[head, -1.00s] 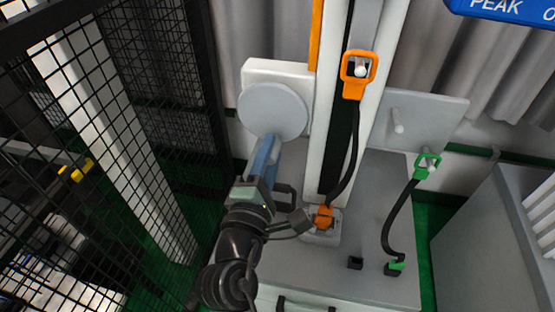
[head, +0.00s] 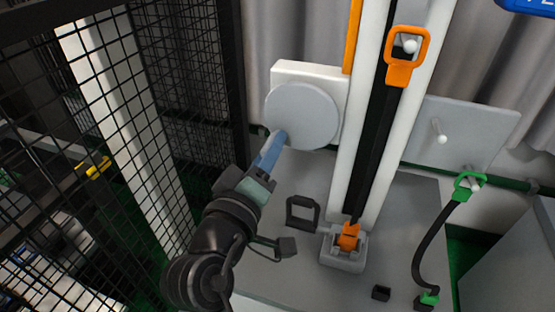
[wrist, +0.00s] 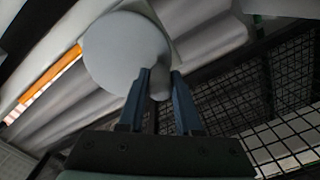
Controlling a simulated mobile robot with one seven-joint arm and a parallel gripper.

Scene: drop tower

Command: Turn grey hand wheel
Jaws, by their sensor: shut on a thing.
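The grey hand wheel (head: 303,112) is a flat round disc on a white housing (head: 338,78) on the tower's left side. In the wrist view the disc (wrist: 118,50) fills the upper middle. My gripper (head: 279,138), with blue fingers, reaches up to the wheel's lower left edge in the head view. In the wrist view its fingers (wrist: 160,82) stand on either side of a small rounded grey handle (wrist: 160,92) at the disc's rim and are shut on it. The handle is mostly hidden by the fingers in the head view.
A black mesh fence (head: 110,120) stands close on the left. Right of the wheel are the white tower column, an orange ring (head: 408,55), an orange buckle (head: 349,237), a green-ended strap (head: 430,235) and a grey plate with a peg (head: 440,130).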

